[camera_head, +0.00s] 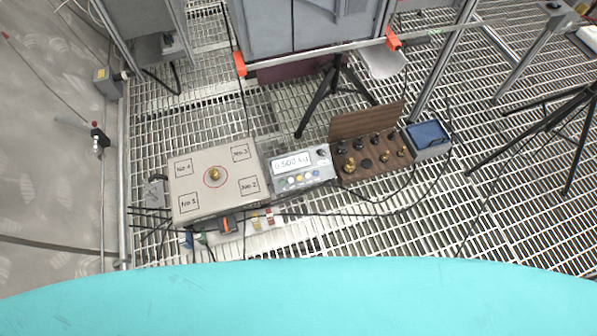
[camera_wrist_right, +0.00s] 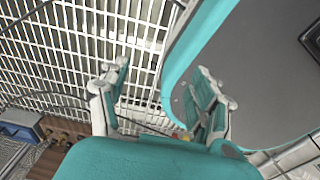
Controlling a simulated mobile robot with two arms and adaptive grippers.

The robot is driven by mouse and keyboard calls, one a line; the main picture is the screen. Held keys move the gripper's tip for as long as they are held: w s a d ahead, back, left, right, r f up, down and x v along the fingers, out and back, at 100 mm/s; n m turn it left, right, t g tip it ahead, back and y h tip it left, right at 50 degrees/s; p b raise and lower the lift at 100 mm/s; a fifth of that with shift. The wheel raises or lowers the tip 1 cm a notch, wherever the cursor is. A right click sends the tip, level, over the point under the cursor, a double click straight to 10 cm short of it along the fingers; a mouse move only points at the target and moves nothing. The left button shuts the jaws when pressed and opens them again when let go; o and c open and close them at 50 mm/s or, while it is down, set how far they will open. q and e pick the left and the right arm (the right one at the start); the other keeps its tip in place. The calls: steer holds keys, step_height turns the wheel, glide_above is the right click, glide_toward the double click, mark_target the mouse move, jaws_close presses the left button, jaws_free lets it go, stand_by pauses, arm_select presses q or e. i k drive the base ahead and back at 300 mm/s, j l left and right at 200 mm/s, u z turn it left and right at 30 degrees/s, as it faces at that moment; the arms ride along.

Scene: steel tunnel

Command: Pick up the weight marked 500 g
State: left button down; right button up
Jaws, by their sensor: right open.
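A small brass weight (camera_head: 214,174) stands upright in the red circle at the middle of the square scale platform (camera_head: 205,199) in the head view. The display (camera_head: 291,163) beside it reads 0.500 kg. The weight's own marking is too small to read. More brass and dark weights sit in the open wooden case (camera_head: 345,181), right of the display; their marks are unreadable. My right gripper (camera_wrist_right: 160,95) is open and empty in the right wrist view, with its fingers apart above the floor grating. Neither gripper shows in the head view.
A blue-lined box (camera_head: 428,136) stands right of the wooden case. The wooden case (camera_wrist_right: 60,132) also shows at the left of the wrist view. Cables run over the grating near the scale. Tripod legs (camera_head: 325,100) stand behind. My turquoise body fills the foreground.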

mark_target(214, 174)
steer(key=u, duration=0.9)
